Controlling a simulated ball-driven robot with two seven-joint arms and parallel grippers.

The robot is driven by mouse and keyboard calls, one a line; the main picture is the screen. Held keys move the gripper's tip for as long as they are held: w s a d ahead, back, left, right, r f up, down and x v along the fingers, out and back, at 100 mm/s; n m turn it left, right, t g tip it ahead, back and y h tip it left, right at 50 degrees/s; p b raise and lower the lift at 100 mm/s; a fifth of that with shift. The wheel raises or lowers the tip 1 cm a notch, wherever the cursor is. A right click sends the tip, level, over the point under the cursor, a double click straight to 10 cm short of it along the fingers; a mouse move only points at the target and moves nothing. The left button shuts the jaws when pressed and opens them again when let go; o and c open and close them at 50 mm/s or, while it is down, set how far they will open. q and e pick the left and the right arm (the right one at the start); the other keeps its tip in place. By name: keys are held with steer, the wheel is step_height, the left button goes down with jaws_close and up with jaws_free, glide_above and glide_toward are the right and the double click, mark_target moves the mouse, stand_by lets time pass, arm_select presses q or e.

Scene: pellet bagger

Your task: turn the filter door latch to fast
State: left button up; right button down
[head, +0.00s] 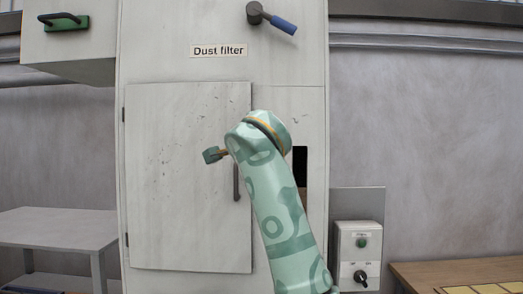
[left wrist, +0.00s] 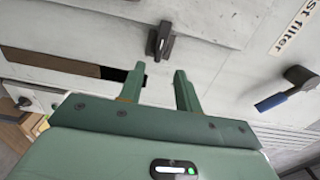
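The dust filter door (head: 185,220) is a pale panel on the tall cabinet and lies flat against its front. The filter door latch (left wrist: 163,40) is a small dark bar on a pivot, nearly upright in the left wrist view. My arm appears to hide it in the head view. My left gripper (left wrist: 158,76) is open, its two green fingers apart, just short of the latch with nothing between them. In the head view one fingertip (head: 212,154) shows in front of the door; the rest is behind my wrist. My right gripper is out of view. No latch markings are readable.
A blue-handled lever (head: 272,18) is on the cabinet beside the "Dust filter" label (head: 218,50). A dark door handle (head: 236,182) and a dark slot (head: 300,160) are near my arm. A switch box (head: 358,250) stands lower right, a grey table (head: 58,228) at left.

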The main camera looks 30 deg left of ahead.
arm_select(q)
steer(key=v, duration=0.7)
steer(key=shift+b, duration=0.35)
steer(key=shift+s, duration=0.15)
